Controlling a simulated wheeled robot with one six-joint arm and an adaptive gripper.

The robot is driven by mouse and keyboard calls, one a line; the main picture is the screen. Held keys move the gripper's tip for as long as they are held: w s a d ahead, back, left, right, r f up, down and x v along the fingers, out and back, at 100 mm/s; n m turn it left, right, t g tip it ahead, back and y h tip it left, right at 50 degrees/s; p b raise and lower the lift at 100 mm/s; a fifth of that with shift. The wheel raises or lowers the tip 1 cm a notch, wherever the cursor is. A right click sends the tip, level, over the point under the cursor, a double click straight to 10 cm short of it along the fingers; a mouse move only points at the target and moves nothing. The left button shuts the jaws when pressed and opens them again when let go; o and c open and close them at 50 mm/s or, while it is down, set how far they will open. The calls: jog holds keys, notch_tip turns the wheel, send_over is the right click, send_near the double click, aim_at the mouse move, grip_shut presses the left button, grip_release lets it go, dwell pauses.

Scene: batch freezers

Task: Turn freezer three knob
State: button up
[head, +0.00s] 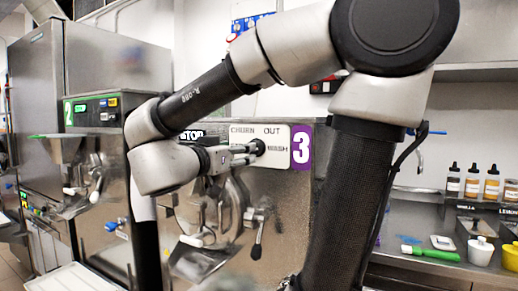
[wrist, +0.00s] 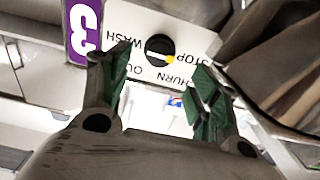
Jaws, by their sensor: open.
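Freezer three's knob (wrist: 157,43) is round and black, on a white label plate (head: 277,133) with the words churn, out, wash and stop. The knob also shows in the head view (head: 259,147), beside the purple "3" sign (head: 301,148). My gripper (head: 247,154) is open in front of the plate. In the wrist view its green-padded fingers (wrist: 160,62) stand apart, with the knob between and just beyond their tips. I cannot tell whether they touch it.
Freezer two (head: 95,110) stands to the left. Levers and a dispensing spout (head: 228,205) project from freezer three's front below my gripper. At right, a steel counter (head: 408,262) holds sauce bottles (head: 472,182), cups (head: 480,251) and a green brush (head: 430,254).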

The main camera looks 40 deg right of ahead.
jog(key=x, duration=0.8)
jog(key=shift+d, duration=0.1)
jog(key=c, duration=1.1)
